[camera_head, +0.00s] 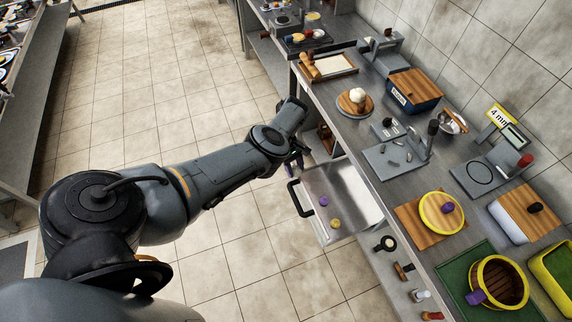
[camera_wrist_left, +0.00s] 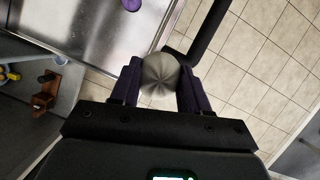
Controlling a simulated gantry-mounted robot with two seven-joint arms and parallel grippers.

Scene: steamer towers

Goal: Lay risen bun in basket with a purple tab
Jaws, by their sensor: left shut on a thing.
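My left gripper (camera_head: 297,160) is beside the pulled-out metal drawer (camera_head: 351,190), near its black handle (camera_head: 293,198). In the left wrist view its dark purple fingers (camera_wrist_left: 158,88) are shut on a round, pale grey-beige, pleated thing that looks like a bun (camera_wrist_left: 160,72). In the head view the held bun is hidden. A round brown basket with a yellow rim (camera_head: 524,291) and a purple tab (camera_head: 475,297) stands open on a green mat (camera_head: 450,285) at the lower right. I cannot make out anything inside it. My right gripper is out of view.
A purple piece (camera_head: 323,201) and a yellow piece (camera_head: 336,223) lie in the drawer. A yellow lid with a purple knob (camera_head: 442,212) lies on a wooden board. Steel tools stand along the counter.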

